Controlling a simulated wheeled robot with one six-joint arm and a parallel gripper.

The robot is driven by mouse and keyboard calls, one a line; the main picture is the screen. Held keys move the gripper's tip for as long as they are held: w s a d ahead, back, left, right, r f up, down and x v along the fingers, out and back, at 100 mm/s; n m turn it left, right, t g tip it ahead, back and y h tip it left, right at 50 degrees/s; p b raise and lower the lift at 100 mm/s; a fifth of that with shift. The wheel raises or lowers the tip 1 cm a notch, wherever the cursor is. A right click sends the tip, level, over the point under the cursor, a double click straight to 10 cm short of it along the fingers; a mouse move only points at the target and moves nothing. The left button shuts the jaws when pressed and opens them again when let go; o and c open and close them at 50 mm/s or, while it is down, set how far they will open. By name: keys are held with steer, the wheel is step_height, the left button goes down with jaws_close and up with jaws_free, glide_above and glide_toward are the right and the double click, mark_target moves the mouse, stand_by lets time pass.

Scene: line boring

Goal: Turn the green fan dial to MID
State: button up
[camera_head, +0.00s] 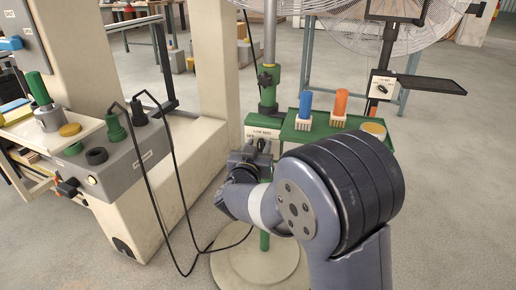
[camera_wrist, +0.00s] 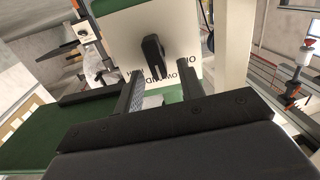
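The green fan post (camera_head: 268,95) carries a white dial plate (camera_head: 263,132) with dark OFF/LOW/MID lettering. In the wrist view the plate (camera_wrist: 185,30) is upside down, and its black dial knob (camera_wrist: 153,50) stands roughly upright in the picture. Which mark the knob points at I cannot tell. My gripper (camera_wrist: 160,72) is open and empty, facing the plate. Its fingers lie to the left and right of the knob, with the knob just beyond the tips and apart from them. In the head view my gripper (camera_head: 248,155) is just in front of the plate, partly hiding the knob.
A green tray (camera_head: 325,137) with a blue cylinder (camera_head: 305,104) and an orange cylinder (camera_head: 340,102) is right of the plate. A second dial plate (camera_head: 382,86) hangs on a dark post behind. A cream machine (camera_head: 160,180) with black cables (camera_head: 165,190) stands left.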

jaws_close()
stand_by(0.3)
steer(key=m, duration=0.1)
steer(key=m+b, duration=0.1)
steer(key=m, duration=0.2)
steer(key=shift+s+d+m+b, duration=0.1)
steer(key=shift+d+m+b, duration=0.2)
steer(key=shift+b, duration=0.1)
jaws_free()
steer(key=p+v, duration=0.3)
steer(key=v, duration=0.7)
steer(key=shift+s, duration=0.4)
